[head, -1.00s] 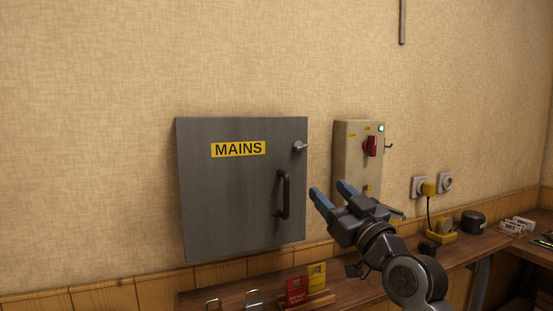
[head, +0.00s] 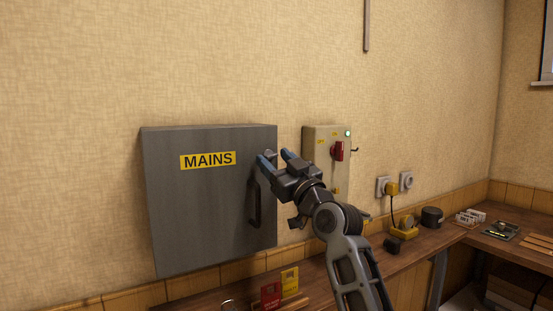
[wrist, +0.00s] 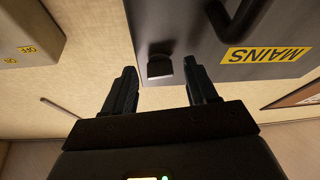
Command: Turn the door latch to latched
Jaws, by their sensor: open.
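The grey MAINS cabinet door (head: 205,210) is on the wall and looks closed. Its small metal latch (head: 269,153) is near the door's upper right edge, partly covered by my gripper in the head view. My gripper (head: 275,158) is open, its blue-tipped fingers at the latch. In the wrist view the latch (wrist: 159,67) shows as a short grey tab between the two fingertips, with a gap on each side. I cannot tell whether the fingers reach past it in depth. The black door handle (head: 254,204) hangs below the latch, and shows in the wrist view (wrist: 238,20).

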